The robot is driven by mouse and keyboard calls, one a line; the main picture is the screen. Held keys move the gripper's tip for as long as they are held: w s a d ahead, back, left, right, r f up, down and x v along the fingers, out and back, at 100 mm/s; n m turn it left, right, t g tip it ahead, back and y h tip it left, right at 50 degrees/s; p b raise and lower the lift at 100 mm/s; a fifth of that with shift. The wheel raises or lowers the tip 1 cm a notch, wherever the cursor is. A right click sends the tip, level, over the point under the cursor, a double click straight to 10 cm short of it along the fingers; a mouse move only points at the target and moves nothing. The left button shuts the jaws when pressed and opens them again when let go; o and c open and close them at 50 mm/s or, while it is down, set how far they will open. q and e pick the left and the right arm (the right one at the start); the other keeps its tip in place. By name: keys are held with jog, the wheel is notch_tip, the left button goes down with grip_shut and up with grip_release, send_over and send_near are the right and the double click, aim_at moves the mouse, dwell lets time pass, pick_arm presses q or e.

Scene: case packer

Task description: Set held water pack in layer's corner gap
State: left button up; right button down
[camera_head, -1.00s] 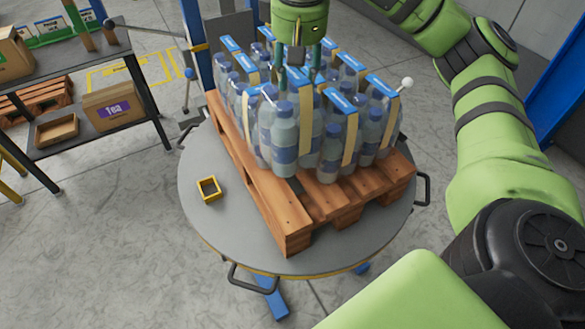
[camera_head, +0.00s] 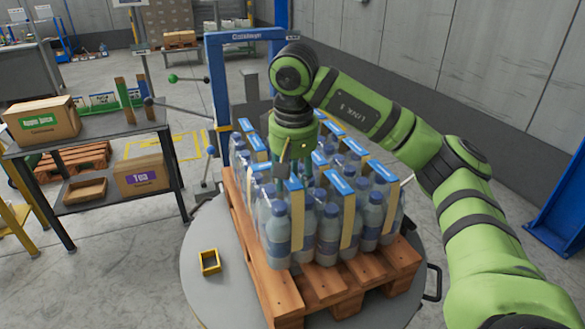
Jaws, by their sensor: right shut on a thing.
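My right gripper (camera_head: 294,165) points down into the cluster of water packs and is shut on a water pack. The bottles under its fingers are largely hidden by the fingers and by nearer packs. Several water packs of clear bottles with blue caps, blue top labels and tan bands stand upright, close together, on a wooden pallet (camera_head: 283,296). A front pack (camera_head: 277,235) stands near the pallet's front left. I cannot tell the held pack's exact outline or whether it touches its neighbours. My left gripper is not in view.
The pallet sits on a round grey turntable (camera_head: 215,295) with a small yellow square frame (camera_head: 209,262) on it. A blue post (camera_head: 219,100) rises behind the packs. A dark shelf (camera_head: 92,137) with cartons stands at left. Bare pallet slats show in front.

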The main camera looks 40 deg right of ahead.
aim_at(287, 216)
jog(key=shift+f, duration=0.15)
notch_tip(287, 216, down, 3)
jog(key=shift+r+p, duration=0.1)
jog(key=shift+p, duration=0.25)
jog(key=shift+w+f, duration=0.1)
jog(key=shift+f, duration=0.4)
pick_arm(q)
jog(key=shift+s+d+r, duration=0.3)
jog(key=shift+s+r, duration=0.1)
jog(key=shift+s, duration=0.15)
pick_arm(e)
jog(key=c, duration=0.8)
grip_release()
jog(key=shift+f, duration=0.15)
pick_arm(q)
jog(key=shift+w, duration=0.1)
pick_arm(e)
jog(key=shift+o, duration=0.2)
